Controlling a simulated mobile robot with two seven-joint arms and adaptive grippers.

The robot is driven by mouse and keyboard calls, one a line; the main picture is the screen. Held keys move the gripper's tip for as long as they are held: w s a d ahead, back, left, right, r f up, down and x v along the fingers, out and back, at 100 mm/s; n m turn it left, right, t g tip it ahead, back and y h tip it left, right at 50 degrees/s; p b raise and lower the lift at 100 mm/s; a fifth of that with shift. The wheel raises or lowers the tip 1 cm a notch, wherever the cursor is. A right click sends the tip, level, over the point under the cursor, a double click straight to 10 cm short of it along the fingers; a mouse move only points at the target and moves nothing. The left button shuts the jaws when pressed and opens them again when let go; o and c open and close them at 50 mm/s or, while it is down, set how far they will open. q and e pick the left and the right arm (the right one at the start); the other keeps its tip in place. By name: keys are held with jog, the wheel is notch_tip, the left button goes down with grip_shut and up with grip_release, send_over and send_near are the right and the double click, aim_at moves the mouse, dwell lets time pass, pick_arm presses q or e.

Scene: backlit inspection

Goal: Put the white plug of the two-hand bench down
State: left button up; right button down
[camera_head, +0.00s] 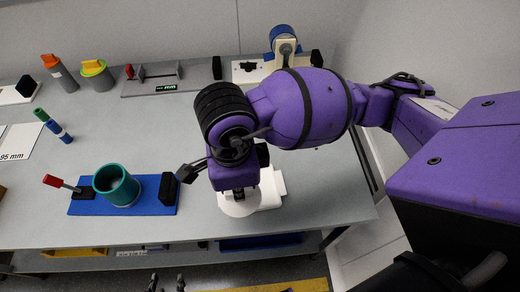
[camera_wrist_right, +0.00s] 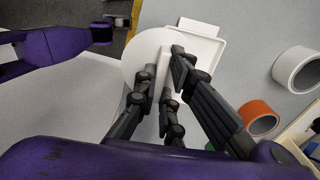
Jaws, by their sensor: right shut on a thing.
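My right gripper (camera_wrist_right: 165,82) is shut on the upright grip of the white plug (camera_wrist_right: 143,57), which has a broad round disc. In the head view the plug (camera_head: 236,208) shows below my right gripper (camera_head: 238,192), at the front right of the table. The disc overlaps a white tray-like base (camera_wrist_right: 208,52); I cannot tell whether they touch. A blue board (camera_head: 150,207) to the left carries a teal cup (camera_head: 126,190), a red-handled lever (camera_head: 53,181) and a black block (camera_head: 168,188). My left gripper (camera_head: 167,284) is empty at the bottom edge, its fingertips apart.
A grey fixture (camera_head: 150,86) stands at the back. An orange-topped cylinder (camera_head: 66,78) and a yellow-topped one (camera_head: 97,78) stand at back left. Green and blue markers (camera_head: 53,127) lie at left. The table between the board and the back row is clear.

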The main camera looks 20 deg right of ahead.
jog(key=w+d+f, duration=0.1)
jog(key=w+f, duration=0.1)
jog(key=f, duration=0.1)
jog(key=w+d+f, duration=0.1)
jog(key=d+f, duration=0.1)
jog(key=f, duration=0.1)
jog(key=w+d+f, duration=0.1)
jog(key=w+f, duration=0.1)
jog(key=f, duration=0.2)
jog(key=shift+w+d, duration=0.25)
jog(key=shift+w, duration=0.05)
pick_arm(q)
jog(key=shift+s+a+f, duration=0.2)
jog(key=shift+s+a, duration=0.05)
jog(key=shift+s, duration=0.1)
